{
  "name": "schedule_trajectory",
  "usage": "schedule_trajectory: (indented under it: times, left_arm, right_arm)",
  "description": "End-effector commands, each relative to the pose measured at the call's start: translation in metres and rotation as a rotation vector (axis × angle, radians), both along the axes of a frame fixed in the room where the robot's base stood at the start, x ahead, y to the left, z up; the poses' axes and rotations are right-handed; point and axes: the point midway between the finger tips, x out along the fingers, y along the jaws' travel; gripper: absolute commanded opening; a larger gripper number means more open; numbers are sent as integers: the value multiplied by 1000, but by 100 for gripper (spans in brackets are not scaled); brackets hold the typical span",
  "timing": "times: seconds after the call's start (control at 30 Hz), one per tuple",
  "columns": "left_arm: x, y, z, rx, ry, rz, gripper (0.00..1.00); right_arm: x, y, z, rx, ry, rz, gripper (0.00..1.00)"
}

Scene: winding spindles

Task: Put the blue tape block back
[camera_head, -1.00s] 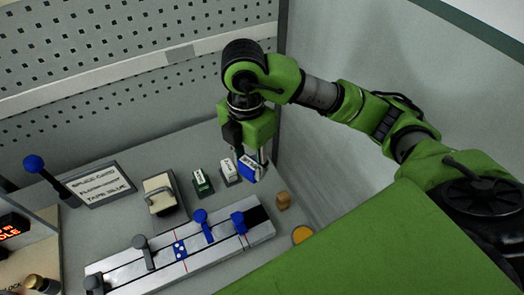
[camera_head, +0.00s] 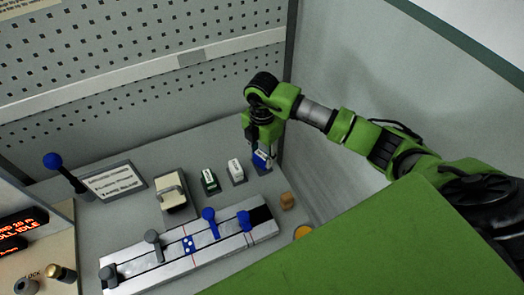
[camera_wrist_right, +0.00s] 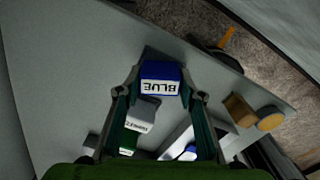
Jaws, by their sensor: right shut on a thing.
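The blue tape block (camera_head: 261,162) is between the fingers of my right gripper (camera_head: 263,154), at the right end of a row of small blocks. In the right wrist view the gripper (camera_wrist_right: 158,88) has a finger on each side of the blue block (camera_wrist_right: 161,72), whose white label reads BLUE. The block is at or just above the grey bench top; I cannot tell whether it touches. A white block (camera_head: 236,171) and a green block (camera_head: 210,181) stand to its left. My left gripper is not in view.
A splicing rail (camera_head: 190,252) with blue and grey knobs lies in front. A tan piece (camera_head: 287,200) stands right of it. A clamp-like device (camera_head: 172,195), a sign (camera_head: 112,181) and a blue-knobbed lever (camera_head: 62,171) are left. The perforated panel (camera_head: 150,75) rises behind.

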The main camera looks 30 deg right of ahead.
Motion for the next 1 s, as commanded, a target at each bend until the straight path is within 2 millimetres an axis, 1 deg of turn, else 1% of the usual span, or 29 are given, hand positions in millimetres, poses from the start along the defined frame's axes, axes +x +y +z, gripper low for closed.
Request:
schedule_trajectory:
  times: [0.23,0.37,0.4,0.43,0.47,0.8,0.87,0.93,1.0]
  left_arm:
    - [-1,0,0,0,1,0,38]
    - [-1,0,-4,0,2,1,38]
    - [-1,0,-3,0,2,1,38]
    - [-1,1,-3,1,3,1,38]
    - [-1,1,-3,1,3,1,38]
    - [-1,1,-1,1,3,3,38]
    - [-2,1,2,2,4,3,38]
    - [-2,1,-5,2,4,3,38]
    - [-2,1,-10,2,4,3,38]
  right_arm:
    - [0,0,-2,0,-1,0,13]
    - [0,0,-6,0,0,0,13]
    - [0,0,-5,0,-1,0,43]
    - [0,0,-5,0,0,0,51]
    - [0,0,-5,0,0,0,52]
    - [0,0,-3,0,0,-1,52]
    - [0,0,1,0,-1,-1,52]
    - [1,0,6,2,-5,0,52]
    - [2,0,18,1,-6,-1,52]
